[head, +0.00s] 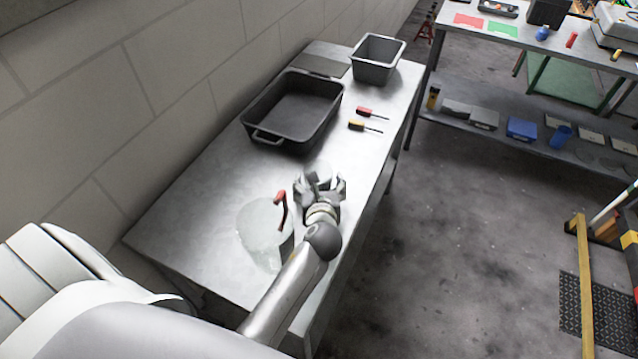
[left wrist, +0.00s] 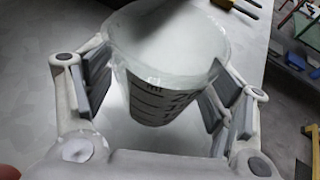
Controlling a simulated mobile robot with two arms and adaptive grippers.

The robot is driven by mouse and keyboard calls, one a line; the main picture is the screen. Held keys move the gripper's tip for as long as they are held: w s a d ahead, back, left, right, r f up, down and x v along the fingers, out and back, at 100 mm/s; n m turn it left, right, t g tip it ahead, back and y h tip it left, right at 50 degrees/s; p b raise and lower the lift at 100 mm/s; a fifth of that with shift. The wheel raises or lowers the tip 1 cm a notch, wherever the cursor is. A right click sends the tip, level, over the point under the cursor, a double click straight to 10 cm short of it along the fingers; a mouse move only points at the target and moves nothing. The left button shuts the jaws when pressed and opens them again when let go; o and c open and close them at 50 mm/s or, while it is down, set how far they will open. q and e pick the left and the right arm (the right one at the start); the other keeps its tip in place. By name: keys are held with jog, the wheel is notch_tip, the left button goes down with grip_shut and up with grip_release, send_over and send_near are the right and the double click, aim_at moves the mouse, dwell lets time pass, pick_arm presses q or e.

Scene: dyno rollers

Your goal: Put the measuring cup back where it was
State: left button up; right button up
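The measuring cup (left wrist: 165,65) is translucent white with dark markings and a wide rim. It stands upright between the fingers of my left gripper (left wrist: 165,105) in the left wrist view. The finger pads are spread on both sides of it, with a small gap at the left; contact at the right is unclear. In the head view the left gripper (head: 320,190) is over the near part of the metal table (head: 190,210), partly covering the cup (head: 318,170). My right gripper is not in view.
A wet-looking patch (head: 260,232) and a red-handled tool (head: 281,208) lie left of the gripper. A black tray (head: 262,131), grey bin (head: 376,72) and two screwdrivers (head: 366,112) are farther along. The table's left part is clear. A wall borders it.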

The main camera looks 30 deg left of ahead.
pick_arm(q)
jog(key=shift+r, duration=0.2)
jog(key=v, duration=0.7)
jog(key=shift+s+d, duration=0.15)
jog(key=shift+s, duration=0.05)
